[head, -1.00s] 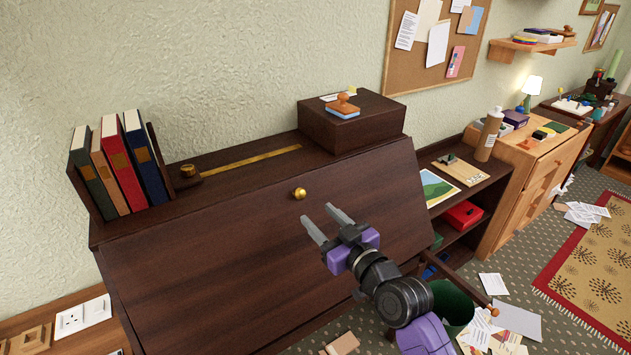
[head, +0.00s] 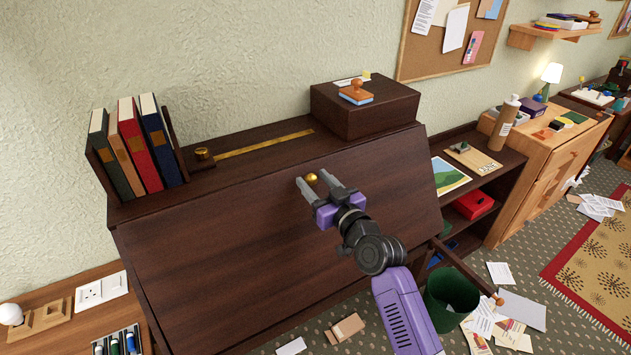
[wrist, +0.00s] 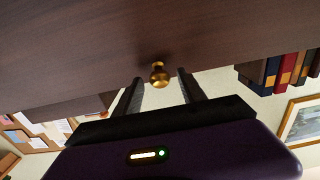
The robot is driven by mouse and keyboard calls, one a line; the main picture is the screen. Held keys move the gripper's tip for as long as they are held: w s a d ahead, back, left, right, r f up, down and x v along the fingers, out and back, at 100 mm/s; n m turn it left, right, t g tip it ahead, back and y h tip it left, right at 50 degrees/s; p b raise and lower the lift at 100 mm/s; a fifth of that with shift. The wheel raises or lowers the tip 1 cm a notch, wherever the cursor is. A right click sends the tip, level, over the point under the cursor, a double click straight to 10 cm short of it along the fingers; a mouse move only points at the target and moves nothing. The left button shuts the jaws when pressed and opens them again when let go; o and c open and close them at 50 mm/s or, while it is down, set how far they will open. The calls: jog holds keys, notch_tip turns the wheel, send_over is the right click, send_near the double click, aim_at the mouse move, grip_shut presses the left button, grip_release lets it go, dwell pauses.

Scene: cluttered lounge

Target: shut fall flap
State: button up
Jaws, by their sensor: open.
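The fall flap (head: 230,235) is a dark wood panel on the front of the writing desk. It stands raised in a sloping position, its upper edge near the desk top. A small brass knob (head: 311,178) sits near its upper edge and also shows in the wrist view (wrist: 159,76). My gripper (head: 313,171) is open, with its fingertips on either side of the knob. In the wrist view a gap shows between the knob and each finger (wrist: 160,80). Whether the fingertips touch the flap cannot be told.
Books (head: 138,145) stand at the desk top's left, and a dark box (head: 365,108) bearing a stamp (head: 355,93) at its right. A wooden bar (head: 465,265) with an orange knob sticks out at the lower right, above a green bin (head: 450,300). Papers litter the floor.

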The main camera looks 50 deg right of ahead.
grip_shut()
dwell(1.4)
